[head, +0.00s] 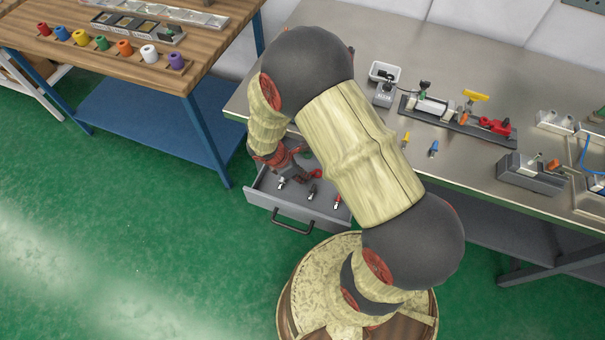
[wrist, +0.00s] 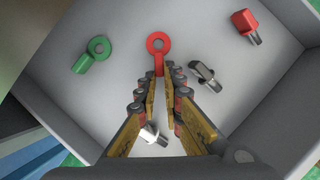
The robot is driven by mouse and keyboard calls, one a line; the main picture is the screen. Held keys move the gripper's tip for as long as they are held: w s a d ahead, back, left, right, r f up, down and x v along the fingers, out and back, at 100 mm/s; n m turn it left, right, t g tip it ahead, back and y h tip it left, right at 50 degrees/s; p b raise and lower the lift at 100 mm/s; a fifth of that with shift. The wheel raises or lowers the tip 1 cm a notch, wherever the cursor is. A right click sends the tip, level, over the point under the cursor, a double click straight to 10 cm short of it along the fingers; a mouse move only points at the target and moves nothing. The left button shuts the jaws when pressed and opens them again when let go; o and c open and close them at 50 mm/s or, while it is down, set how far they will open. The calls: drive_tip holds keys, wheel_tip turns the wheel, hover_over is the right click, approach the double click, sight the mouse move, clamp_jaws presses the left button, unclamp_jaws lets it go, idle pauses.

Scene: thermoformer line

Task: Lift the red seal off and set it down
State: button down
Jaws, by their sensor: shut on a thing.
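The red seal (wrist: 158,57), a ring with a short stem, is in the open grey drawer (wrist: 110,25). My gripper (wrist: 161,74) is shut on its stem, and the ring sticks out beyond the fingertips. In the head view the red seal (head: 316,173) shows beside my gripper (head: 300,172), low over the drawer (head: 322,219). I cannot tell whether the seal touches the drawer floor.
The steel bench (head: 460,170) carries a fixture (head: 455,125) and small parts. A wooden table (head: 185,75) stands left.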

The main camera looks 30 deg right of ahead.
drive_tip(key=c, duration=2)
unclamp_jaws()
drive_tip(key=shift+o, duration=0.8)
drive_tip(key=v, duration=1.2)
